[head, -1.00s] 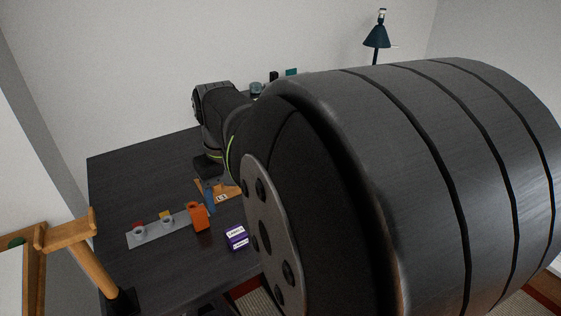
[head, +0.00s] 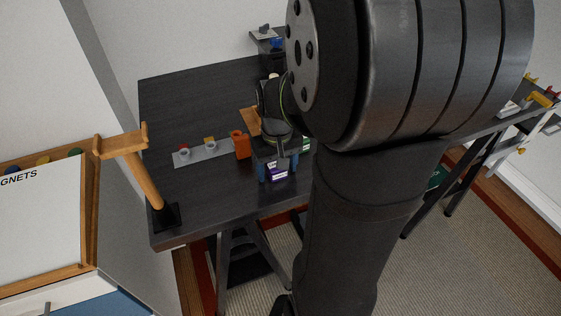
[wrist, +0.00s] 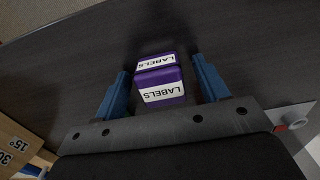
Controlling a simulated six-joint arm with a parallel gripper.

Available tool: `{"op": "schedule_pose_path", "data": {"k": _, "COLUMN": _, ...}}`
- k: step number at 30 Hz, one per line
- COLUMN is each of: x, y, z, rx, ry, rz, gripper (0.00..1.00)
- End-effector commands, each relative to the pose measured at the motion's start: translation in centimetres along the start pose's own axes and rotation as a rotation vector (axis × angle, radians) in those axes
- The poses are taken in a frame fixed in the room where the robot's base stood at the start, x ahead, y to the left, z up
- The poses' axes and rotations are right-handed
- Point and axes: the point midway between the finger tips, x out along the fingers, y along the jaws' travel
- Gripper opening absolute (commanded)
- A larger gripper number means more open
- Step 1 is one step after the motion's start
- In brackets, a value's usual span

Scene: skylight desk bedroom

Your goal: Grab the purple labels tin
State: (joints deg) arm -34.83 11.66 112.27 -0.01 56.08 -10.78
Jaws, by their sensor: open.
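The purple labels tin (head: 277,173) stands on the dark desk near its front edge. It has white bands reading "LABELS". In the wrist view the tin (wrist: 160,86) sits between the two blue fingers of my gripper (wrist: 163,82). My gripper (head: 278,170) is open, with one finger on each side of the tin. Small gaps show between the fingers and the tin. In the head view my gripper and wrist hide part of the tin.
An orange block-like holder (head: 240,145) stands just left of my gripper. A grey plate (head: 194,155) with small round fittings lies further left. A wooden stand (head: 145,175) rises at the desk's left front corner. The desk's front edge is close to the tin.

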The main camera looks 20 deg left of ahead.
Motion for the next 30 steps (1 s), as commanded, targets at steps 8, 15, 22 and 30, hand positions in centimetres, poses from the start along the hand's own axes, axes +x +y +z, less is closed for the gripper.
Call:
{"op": "schedule_pose_path", "data": {"k": 8, "x": 0.0, "y": 0.0, "z": 0.0, "rx": 0.0, "ry": 0.001, "rz": 0.0, "gripper": 0.54}}
{"op": "schedule_pose_path", "data": {"k": 15, "x": 0.0, "y": 0.0, "z": 0.0, "rx": 0.0, "ry": 0.001, "rz": 0.0, "gripper": 0.18}}
{"op": "schedule_pose_path", "data": {"k": 22, "x": -0.1, "y": 0.0, "z": 0.0, "rx": 0.0, "ry": 0.001, "rz": 0.0, "gripper": 0.18}}
{"op": "schedule_pose_path", "data": {"k": 30, "x": -2.5, "y": 0.0, "z": -0.1, "rx": 0.0, "ry": 0.005, "rz": 0.001, "gripper": 0.18}}
